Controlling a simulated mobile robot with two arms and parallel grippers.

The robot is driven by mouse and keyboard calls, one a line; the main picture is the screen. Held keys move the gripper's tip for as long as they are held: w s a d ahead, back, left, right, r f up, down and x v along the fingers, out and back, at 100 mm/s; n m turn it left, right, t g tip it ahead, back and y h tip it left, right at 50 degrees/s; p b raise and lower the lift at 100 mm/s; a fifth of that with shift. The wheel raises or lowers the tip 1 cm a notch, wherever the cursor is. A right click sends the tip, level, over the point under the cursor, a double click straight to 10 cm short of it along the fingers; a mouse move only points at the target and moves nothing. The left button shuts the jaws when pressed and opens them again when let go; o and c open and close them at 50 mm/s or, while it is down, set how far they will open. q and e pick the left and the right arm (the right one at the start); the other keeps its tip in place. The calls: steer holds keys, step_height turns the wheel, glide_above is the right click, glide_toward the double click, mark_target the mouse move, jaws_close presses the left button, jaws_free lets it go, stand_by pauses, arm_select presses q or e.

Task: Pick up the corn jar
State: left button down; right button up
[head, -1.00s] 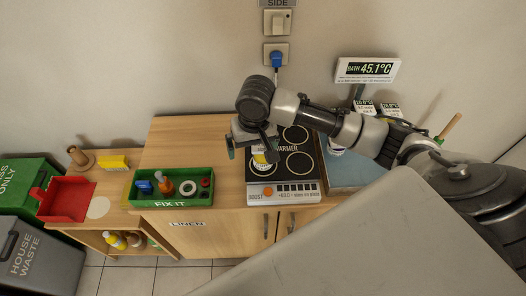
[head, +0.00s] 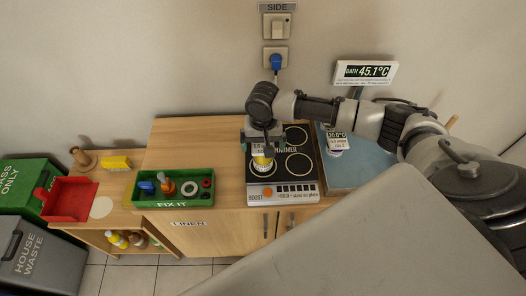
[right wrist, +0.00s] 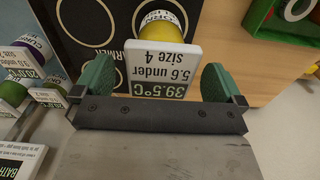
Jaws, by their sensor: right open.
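My right gripper (head: 262,143) is just above and behind the jar in the head view. In the wrist view its green fingertips (right wrist: 157,84) are spread apart and empty, the jar lying ahead between their lines. My left gripper is not in view.
Other tagged jars (right wrist: 38,50) stand beside the warmer, near a blue-grey bath (head: 350,172) on the right. A green FIX IT tray (head: 178,203) with tools stands to the left. Bare wooden counter (head: 200,140) lies between. A wall is behind.

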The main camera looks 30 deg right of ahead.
steer(key=shift+f, duration=0.95)
steer(key=shift+c, duration=0.3)
steer(key=c, duration=1.2)
steer(key=shift+r, duration=0.1)
steer(key=shift+c, duration=0.5)
steer(key=shift+r, duration=0.1)
